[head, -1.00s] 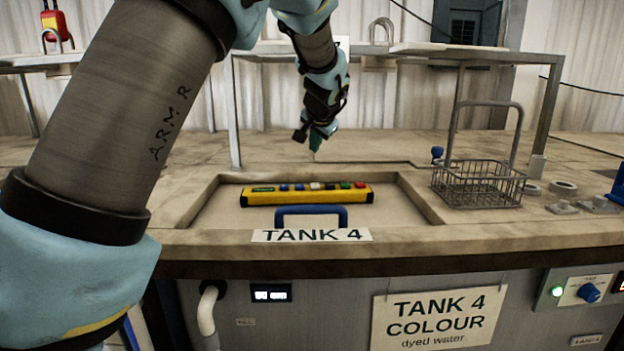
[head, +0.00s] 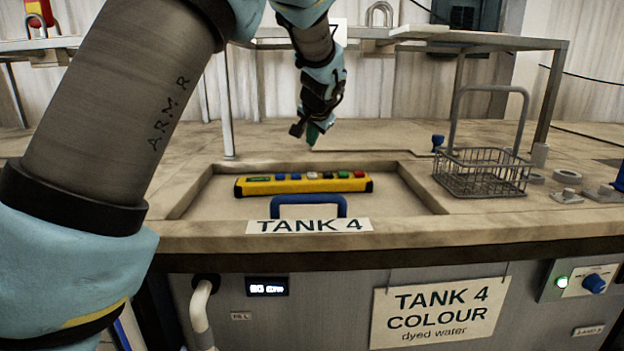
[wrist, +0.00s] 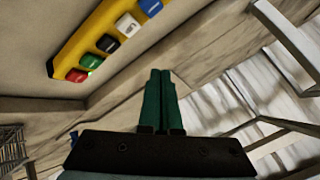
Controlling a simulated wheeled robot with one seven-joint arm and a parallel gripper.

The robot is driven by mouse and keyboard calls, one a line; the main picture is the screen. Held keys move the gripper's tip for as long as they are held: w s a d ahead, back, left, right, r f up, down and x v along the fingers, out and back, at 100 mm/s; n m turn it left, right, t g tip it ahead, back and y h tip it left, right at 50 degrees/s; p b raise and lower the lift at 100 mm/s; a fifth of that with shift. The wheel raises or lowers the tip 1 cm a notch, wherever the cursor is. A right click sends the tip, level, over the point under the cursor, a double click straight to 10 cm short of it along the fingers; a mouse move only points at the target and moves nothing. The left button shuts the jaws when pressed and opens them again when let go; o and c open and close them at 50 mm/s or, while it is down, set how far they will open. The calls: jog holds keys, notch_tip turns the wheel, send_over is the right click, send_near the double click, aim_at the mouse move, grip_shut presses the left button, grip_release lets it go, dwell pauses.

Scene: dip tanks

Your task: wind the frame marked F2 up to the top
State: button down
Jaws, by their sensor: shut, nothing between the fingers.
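A yellow control box (head: 303,184) with a row of several coloured buttons is over the recessed top of tank 4. In the wrist view this box (wrist: 88,40) is at upper left, its blue, white, black, green and red buttons facing the camera. My gripper (head: 314,134) is above and behind the box in the head view, pointing down. In the wrist view its green fingers (wrist: 160,75) are together and empty, apart from the box. I cannot make out any frame marked F2.
A blue handle (head: 308,205) stands behind the TANK 4 label (head: 309,226). A wire basket (head: 482,174) with a tall handle stands right of the recess. A raised shelf (head: 480,43) on legs is behind. A knob panel (head: 582,282) is on the front at right.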

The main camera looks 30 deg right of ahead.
aim_at(312, 175)
jog(key=shift+f+b, duration=2)
jog(key=shift+f, duration=1.15)
jog(key=shift+f, duration=0.1)
jog(key=shift+f+b, duration=0.3)
jog(key=shift+b, duration=0.15)
